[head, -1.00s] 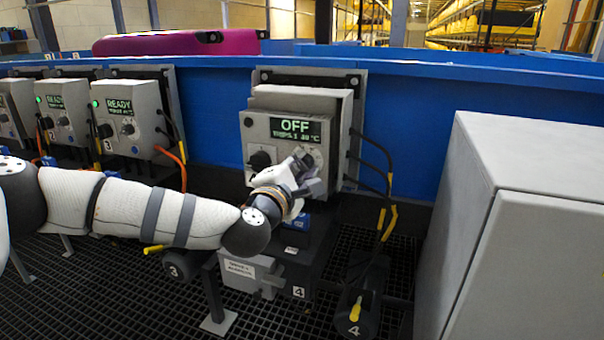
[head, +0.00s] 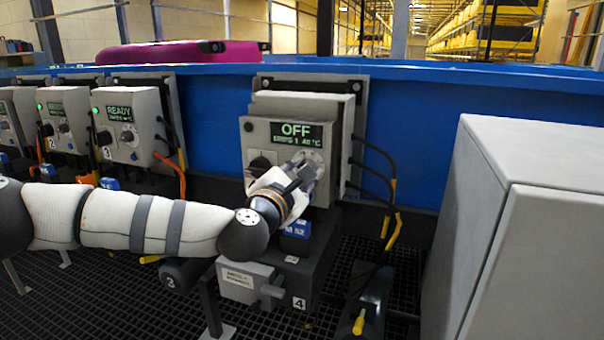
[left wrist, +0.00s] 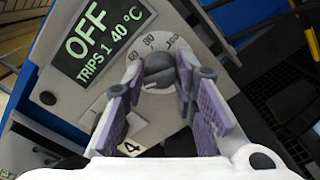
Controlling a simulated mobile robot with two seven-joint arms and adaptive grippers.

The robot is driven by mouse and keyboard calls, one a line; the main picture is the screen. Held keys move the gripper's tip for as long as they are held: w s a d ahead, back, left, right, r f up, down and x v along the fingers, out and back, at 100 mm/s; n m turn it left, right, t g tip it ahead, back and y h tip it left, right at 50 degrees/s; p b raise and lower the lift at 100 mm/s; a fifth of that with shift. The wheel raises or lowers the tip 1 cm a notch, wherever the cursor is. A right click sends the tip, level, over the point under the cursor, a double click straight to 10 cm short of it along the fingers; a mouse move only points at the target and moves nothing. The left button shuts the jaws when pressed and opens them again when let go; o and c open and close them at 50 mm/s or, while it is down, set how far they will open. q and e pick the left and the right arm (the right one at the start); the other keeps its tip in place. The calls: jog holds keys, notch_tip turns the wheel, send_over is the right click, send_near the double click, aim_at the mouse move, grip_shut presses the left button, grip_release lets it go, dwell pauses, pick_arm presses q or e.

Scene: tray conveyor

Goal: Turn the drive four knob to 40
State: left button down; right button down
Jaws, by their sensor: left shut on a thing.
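The drive four box (head: 330,190) is a grey unit whose screen (head: 296,135) reads OFF, with a second line that reads TRIPS 1 40 °C in the left wrist view (left wrist: 103,38). Its dark round knob (left wrist: 159,70) sits on a pale dial with printed marks such as 60, 80 and 100. My left gripper (head: 305,170) is at the box's front; the left wrist view shows its purple-padded fingers (left wrist: 158,95) shut on the knob from both sides. My right gripper is not in view.
A black rotary switch (head: 259,165) sits left of the gripper on the same face. Cables (head: 376,175) loop from the box's right side. A large grey cabinet (head: 520,230) stands at right. Drive three's box (head: 128,125) reads READY.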

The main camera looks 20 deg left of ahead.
pick_arm(q)
jog(key=shift+d, duration=0.1)
jog(key=c, duration=1.3)
grip_release()
jog(key=s, duration=1.2)
jog(key=shift+a, duration=0.25)
